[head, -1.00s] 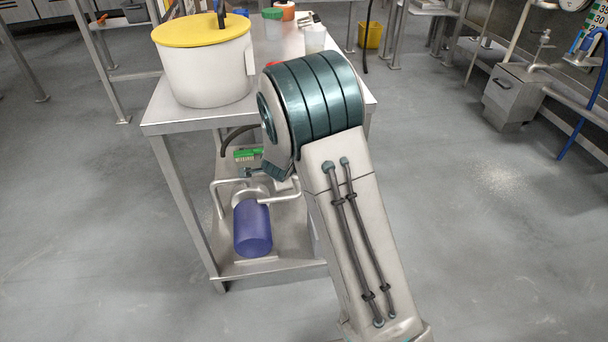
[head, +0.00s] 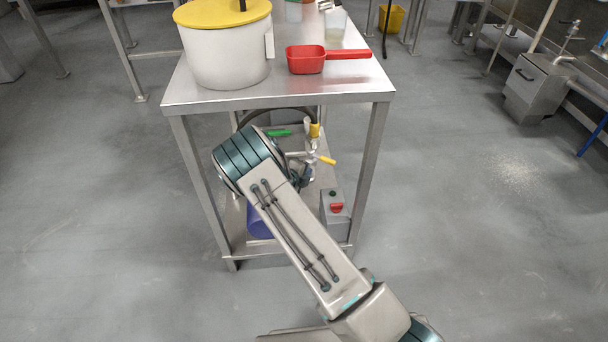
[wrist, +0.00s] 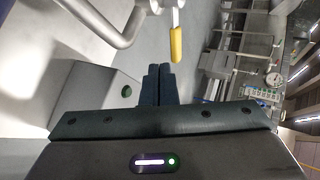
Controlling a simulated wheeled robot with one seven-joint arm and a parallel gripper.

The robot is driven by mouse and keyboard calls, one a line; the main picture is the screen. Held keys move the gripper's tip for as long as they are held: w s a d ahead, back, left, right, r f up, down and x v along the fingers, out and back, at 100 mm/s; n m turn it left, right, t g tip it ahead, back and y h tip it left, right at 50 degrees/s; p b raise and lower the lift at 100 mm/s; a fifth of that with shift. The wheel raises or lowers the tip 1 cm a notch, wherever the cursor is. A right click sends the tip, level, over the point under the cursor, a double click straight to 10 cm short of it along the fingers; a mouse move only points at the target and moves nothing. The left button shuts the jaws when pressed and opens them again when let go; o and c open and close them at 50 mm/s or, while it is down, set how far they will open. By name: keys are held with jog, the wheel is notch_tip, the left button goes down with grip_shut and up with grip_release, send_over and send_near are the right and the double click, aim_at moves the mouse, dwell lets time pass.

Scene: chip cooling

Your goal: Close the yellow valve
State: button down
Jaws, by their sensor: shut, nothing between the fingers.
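The yellow valve handle (head: 327,160) sticks out to the right from metal pipework on the lower shelf of the steel table, in the head view. In the wrist view the yellow handle (wrist: 176,44) hangs from a metal stem, just beyond and slightly right of my fingertips, with a gap in the picture. My gripper (wrist: 158,70) is shut and empty, its dark fingers side by side. In the head view my arm hides part of the pipework, and my fingers cannot be made out clearly there.
A grey box (head: 335,222) with a red and a green button stands right of the pipes. A green handle (head: 280,133) and blue-purple cylinder (head: 259,222) are close by. A white pot (head: 228,58) and red pan (head: 306,60) stand on the tabletop (head: 300,92). Floor at right is clear.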

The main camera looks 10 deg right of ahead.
aim_at(323, 161)
jog(key=r+b+x, duration=0.1)
jog(key=b+x, duration=0.1)
jog(key=x, duration=0.7)
jog(key=shift+w+d+r+b, duration=0.3)
jog(key=shift+w+d+b, duration=0.05)
jog(key=shift+w+b, duration=0.05)
